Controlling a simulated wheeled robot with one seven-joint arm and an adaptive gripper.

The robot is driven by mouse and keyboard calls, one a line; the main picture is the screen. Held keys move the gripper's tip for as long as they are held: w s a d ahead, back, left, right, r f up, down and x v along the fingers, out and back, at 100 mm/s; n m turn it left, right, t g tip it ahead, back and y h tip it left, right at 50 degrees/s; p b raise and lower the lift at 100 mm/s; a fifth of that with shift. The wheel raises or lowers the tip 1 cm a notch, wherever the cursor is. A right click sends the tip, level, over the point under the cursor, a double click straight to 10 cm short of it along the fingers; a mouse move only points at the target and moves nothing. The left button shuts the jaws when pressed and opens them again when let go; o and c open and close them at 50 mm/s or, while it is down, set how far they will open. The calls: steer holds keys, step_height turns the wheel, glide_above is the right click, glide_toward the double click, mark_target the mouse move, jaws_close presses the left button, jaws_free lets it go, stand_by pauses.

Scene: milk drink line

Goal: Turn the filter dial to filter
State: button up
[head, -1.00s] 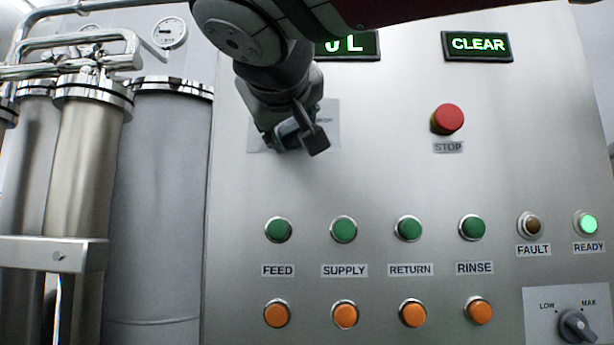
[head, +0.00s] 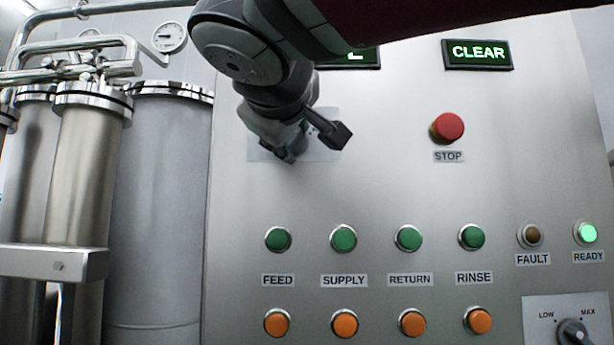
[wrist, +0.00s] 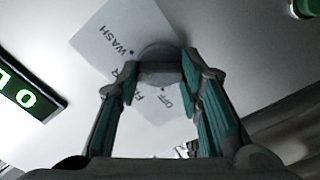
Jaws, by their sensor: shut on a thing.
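The filter dial (wrist: 158,51) is a round grey knob on a pale label plate (wrist: 110,40) in the wrist view. My gripper (wrist: 160,70) has its two green-padded fingers on either side of the dial's grip bar, shut on it. The word WASH shows at upper left of the dial and OFF below it. A third word is partly covered by the left finger. I cannot tell which mark the dial points to. In the head view my gripper (head: 290,148) is against the plate (head: 327,122), and my wrist hides the dial.
Below are green buttons (head: 344,238) and orange buttons (head: 344,323). A red STOP button (head: 447,128) and a CLEAR display (head: 478,54) are to the right, with a lit READY lamp (head: 586,233). Steel filter cylinders (head: 160,200) stand at left.

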steer(key=shift+n+p, duration=1.4)
steer(key=shift+n, duration=2.1)
steer(key=o, duration=1.2)
steer(key=shift+c, duration=0.2)
steer(key=s, duration=1.2)
steer(key=shift+a, duration=0.25)
